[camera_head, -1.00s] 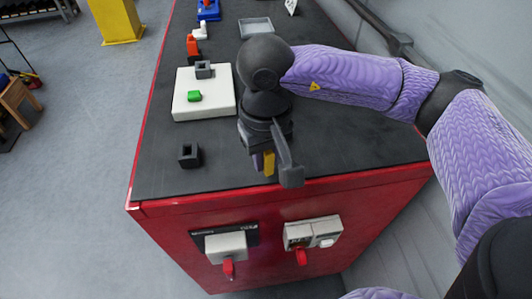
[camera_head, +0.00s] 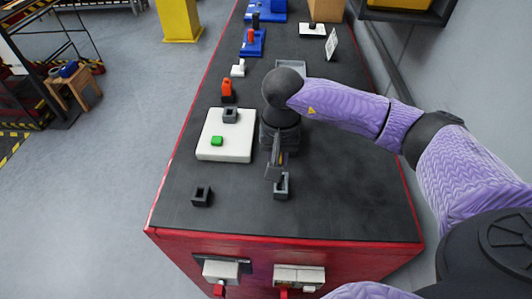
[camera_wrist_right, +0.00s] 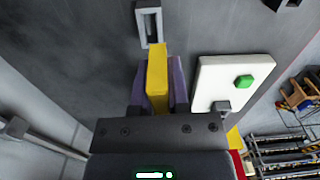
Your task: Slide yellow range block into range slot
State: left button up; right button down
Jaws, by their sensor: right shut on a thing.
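My right gripper (camera_wrist_right: 156,85) is shut on the yellow block (camera_wrist_right: 157,78). The block stands upright between the purple finger pads in the right wrist view, its far end sticking out past them. In the head view the right gripper (camera_head: 276,165) points down above the bench. A grey open slot holder (camera_wrist_right: 149,24) lies just beyond the block's end in the wrist view, and the block's end appears close to it; whether they touch I cannot tell. This slot holder also shows in the head view (camera_head: 281,186), partly hidden by the gripper. My left gripper is not in view.
A white plate (camera_head: 212,149) with a green block (camera_head: 216,141) and a grey slot holder (camera_head: 230,115) lies left of the gripper. Another dark slot holder (camera_head: 202,197) stands near the left front. The right side of the black bench top (camera_head: 350,190) is clear.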

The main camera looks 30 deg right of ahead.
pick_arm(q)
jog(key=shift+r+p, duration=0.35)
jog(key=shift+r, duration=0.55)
pick_arm(e)
jog(key=shift+d+r+m, duration=0.2)
jog(key=shift+d+m, duration=0.2)
jog(key=shift+d, duration=0.3)
jog(key=shift+s, duration=0.1)
